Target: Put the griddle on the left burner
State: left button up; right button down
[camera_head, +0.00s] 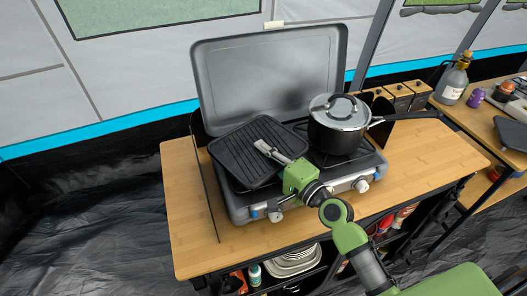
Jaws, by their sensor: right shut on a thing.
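The griddle (243,160) is a black ribbed pan over the left side of the grey camp stove (240,210). It looks slightly tilted, and I cannot tell whether it rests fully on the left burner, which it hides. My right gripper (266,151) is shut at the griddle's near right part, over its handle side; the handle itself is hidden by the gripper. A black pot (335,137) with a lid stands on the right burner. My left gripper is not in view.
The stove's open lid (268,75) stands up behind the burners. Wooden boxes (405,97) stand at the right back of the wooden table (420,150). A bottle (453,84) stands on the side table. The table's right part is mostly clear.

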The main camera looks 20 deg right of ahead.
jog(key=c, duration=2.5)
grip_release()
jog(key=shift+s+d+f, duration=0.1)
jog(key=shift+s, duration=0.25)
jog(key=b+v, duration=0.3)
jog(key=v, duration=0.7)
jog(key=shift+s+d, duration=0.1)
jog(key=shift+s, duration=0.05)
jog(key=shift+s+d+b, duration=0.15)
jog(key=shift+s+b, duration=0.2)
jog(key=shift+s, duration=0.1)
jog(key=shift+s, duration=0.1)
